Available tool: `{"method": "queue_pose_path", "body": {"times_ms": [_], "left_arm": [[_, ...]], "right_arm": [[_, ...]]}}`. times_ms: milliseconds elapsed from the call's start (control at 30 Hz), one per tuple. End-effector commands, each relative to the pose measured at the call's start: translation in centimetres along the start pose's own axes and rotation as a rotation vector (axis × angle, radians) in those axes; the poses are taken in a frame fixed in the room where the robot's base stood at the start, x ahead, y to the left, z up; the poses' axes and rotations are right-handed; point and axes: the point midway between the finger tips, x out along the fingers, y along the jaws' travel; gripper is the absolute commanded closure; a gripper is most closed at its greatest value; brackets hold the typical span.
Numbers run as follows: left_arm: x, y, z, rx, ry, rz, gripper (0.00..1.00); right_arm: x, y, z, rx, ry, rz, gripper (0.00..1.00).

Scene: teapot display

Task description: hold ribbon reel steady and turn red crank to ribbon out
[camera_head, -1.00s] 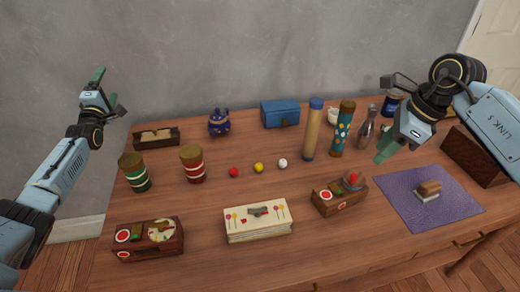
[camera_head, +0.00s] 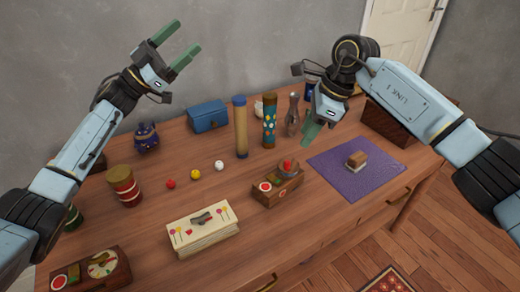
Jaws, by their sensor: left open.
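No ribbon can be made out. A small wooden box (camera_head: 266,196) near the front middle carries a red knob (camera_head: 287,165) on a greyish round part, a red-and-white disc and a green piece. I cannot tell whether this is the ribbon reel with its crank. My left gripper (camera_head: 186,40) is open and empty, raised in front of the wall, far from the box. My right gripper (camera_head: 311,134) points down above the table behind and right of that box, apart from it. Its fingers overlap in view, so its opening is unclear.
A cream box (camera_head: 203,236), another wooden box (camera_head: 92,272) and red, yellow and white balls (camera_head: 195,174) lie on the table. A tall tan tube (camera_head: 241,128) and patterned tube (camera_head: 269,122) stand behind. A purple mat (camera_head: 330,176) bears a small block (camera_head: 356,160).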

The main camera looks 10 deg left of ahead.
Motion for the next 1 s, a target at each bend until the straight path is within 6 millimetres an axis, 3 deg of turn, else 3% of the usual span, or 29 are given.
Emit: {"method": "queue_pose_path", "body": {"times_ms": [100, 233, 400, 500, 600, 700, 900, 1000], "left_arm": [[3.5, 6.1, 1.6, 0.177, -0.042, 0.247, 0.15], [5.7, 13.2, 4.0, 0.39, -0.07, 0.554, 0.15], [5.9, 21.6, 7.5, 0.675, -0.066, 1.004, 0.15], [4.8, 25.1, 9.4, 0.831, -0.046, 1.276, 0.15], [3.2, 27.3, 11.3, 0.974, -0.018, 1.553, 0.15], [1.6, 28.3, 12.8, 1.098, 0.015, 1.826, 0.15], [-0.8, 27.5, 14.2, 1.252, 0.057, 2.271, 0.15], [-1.3, 26.8, 14.3, 1.288, 0.063, 2.409, 0.15]], "right_arm": [[0.0, 0.0, 0.0, 0.0, 0.0, 0.0, 0.64], [0.0, 0.0, 0.0, 0.0, 0.0, 0.0, 0.64], [0.0, 0.0, 0.0, 0.0, 0.0, 0.0, 0.64], [0.0, 0.0, 0.0, 0.0, 0.0, 0.0, 0.64], [0.0, 0.0, 0.0, 0.0, 0.0, 0.0, 0.64], [0.0, 0.0, 0.0, 0.0, 0.0, 0.0, 0.64], [0.0, 0.0, 0.0, 0.0, 0.0, 0.0, 0.64], [0.0, 0.0, 0.0, 0.0, 0.0, 0.0, 0.64]]}}
